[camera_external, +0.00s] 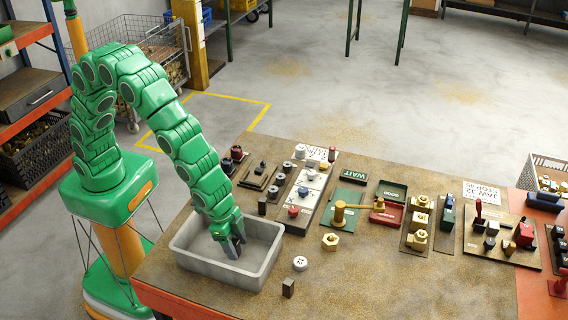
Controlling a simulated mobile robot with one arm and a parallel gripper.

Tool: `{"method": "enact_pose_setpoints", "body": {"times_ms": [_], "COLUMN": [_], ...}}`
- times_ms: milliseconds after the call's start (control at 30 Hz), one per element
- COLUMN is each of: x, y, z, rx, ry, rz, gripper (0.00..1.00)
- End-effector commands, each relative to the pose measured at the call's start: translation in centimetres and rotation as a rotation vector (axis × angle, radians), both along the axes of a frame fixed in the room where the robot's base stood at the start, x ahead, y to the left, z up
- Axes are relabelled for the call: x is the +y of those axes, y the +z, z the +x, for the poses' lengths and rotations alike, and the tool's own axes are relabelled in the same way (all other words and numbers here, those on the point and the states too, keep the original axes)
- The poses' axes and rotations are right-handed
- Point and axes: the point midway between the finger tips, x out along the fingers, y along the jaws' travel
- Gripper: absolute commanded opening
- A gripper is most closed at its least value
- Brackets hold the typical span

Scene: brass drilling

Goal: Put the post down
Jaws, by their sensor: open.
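My green arm reaches down from the left, and my gripper (233,247) is inside the grey open bin (196,261) near the table's front left. Its dark fingers are open, and I see nothing held between them. Which thing is the post is not certain. A small dark upright block (288,288) stands alone on the table, to the right of the bin and apart from it. A similar dark block (262,206) stands just behind the bin. The bin floor beneath my fingers is partly hidden.
A round white piece (300,264) and a brass nut (330,241) lie right of the bin. The table's front right is clear.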

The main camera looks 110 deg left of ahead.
Motion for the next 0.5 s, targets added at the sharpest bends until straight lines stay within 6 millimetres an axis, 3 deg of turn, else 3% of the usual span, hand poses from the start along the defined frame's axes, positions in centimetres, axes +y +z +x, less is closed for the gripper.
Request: {"method": "enact_pose_setpoints", "body": {"times_ms": [500], "x": [0.0], "y": [6.5], "z": [-1.8], "rx": [-0.002], "ry": [0.001], "rz": [0.0], "gripper": [0.55]}}
